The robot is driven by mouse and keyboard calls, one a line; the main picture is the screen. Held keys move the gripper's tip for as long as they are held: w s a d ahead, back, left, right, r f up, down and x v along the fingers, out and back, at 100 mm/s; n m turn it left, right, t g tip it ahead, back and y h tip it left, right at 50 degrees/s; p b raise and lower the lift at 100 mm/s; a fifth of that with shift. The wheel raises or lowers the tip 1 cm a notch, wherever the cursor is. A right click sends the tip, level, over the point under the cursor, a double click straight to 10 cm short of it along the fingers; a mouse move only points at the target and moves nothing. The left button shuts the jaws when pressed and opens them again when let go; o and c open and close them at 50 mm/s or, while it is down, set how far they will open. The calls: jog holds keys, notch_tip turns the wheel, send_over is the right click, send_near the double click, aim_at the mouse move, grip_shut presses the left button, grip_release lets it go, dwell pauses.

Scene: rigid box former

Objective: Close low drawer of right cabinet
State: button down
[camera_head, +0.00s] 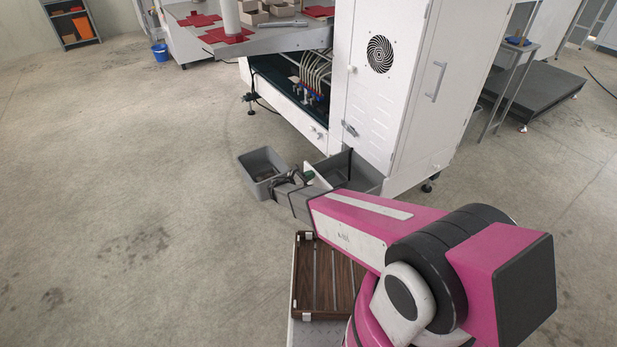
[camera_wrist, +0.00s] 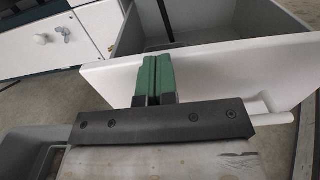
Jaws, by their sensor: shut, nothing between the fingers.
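The low drawer (camera_wrist: 220,75) of the white cabinet (camera_head: 405,90) is pulled out. In the wrist view I see its white front panel, with its grey inside (camera_wrist: 215,30) beyond. In the head view the grey drawer box (camera_head: 362,172) projects from the cabinet's base. My gripper (camera_wrist: 156,62) has green fingertips pressed together, with nothing between them. It is at the outer side of the front panel, left of the white bar handle (camera_wrist: 282,108). I cannot tell whether it touches the panel. In the head view my forearm hides part of the drawer.
A grey bin (camera_head: 252,162) stands on the floor left of the drawer. A brown slatted crate (camera_head: 327,280) is in front, beside my arm. The cabinet's tall door (camera_head: 432,85) is shut. A bench with red pieces (camera_head: 225,35) stands behind; the floor at left is clear.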

jog(key=x, duration=2.4)
jog(key=shift+w+d, duration=0.1)
jog(key=shift+w, duration=0.1)
jog(key=v, duration=1.4)
jog(key=shift+s+a, duration=0.25)
jog(key=shift+s, duration=0.05)
jog(key=s+d+r+m+g+y, duration=0.4)
jog(key=s+d+r+m+g, duration=0.45)
jog(key=s+d+m, duration=0.4)
jog(key=s+a+r+m+g+y, duration=0.1)
jog(key=s+r+m+y, duration=1)
jog(key=s, duration=0.3)
jog(key=shift+s+r+m, duration=0.15)
jog(key=shift+r+m, duration=0.15)
jog(key=shift+m, duration=0.35)
